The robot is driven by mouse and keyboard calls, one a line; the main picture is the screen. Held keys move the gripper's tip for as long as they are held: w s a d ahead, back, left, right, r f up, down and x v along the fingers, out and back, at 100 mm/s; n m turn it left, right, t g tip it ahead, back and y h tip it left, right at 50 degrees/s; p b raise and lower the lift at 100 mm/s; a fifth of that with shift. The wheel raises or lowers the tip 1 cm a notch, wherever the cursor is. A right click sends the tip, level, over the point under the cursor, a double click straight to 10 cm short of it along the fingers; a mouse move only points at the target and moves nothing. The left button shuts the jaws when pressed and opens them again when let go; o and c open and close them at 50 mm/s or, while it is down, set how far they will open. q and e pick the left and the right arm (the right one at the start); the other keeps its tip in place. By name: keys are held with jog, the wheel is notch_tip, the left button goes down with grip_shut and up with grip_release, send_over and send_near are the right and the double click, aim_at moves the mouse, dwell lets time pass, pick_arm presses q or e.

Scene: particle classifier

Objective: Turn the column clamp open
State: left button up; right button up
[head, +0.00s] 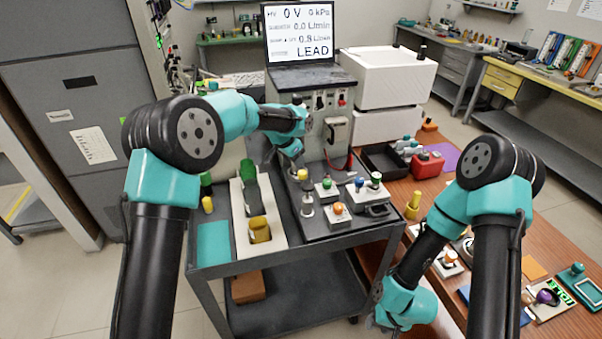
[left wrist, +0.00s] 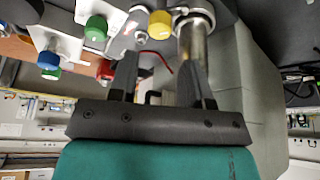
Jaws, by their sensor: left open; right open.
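My left gripper (head: 292,158) is open at the back left of the cart's instrument plate. In the left wrist view, the fingers of my left gripper (left wrist: 158,70) are apart with nothing clearly between them. A shiny metal column (left wrist: 196,42) stands behind the right-hand finger; contact cannot be told. A yellow knob (left wrist: 160,25) sits beside the column, and the yellow knob also shows in the head view (head: 302,174). I cannot tell for sure which part is the column clamp. My right gripper (head: 384,322) is low at the bottom, open and mostly hidden by its arm.
Green (head: 326,183) and orange (head: 338,208) knobs stand on the dark plate. The instrument (head: 320,128) with a screen (head: 298,35) rises behind. A white tray (head: 238,215) lies left of the plate. A wooden table (head: 440,190) with a red box (head: 427,165) is at right.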

aim_at(301, 172)
pick_arm(q)
jog(key=x, duration=0.8)
jog(key=shift+f, duration=0.15)
jog(key=shift+c, duration=0.2)
jog(key=c, duration=0.6)
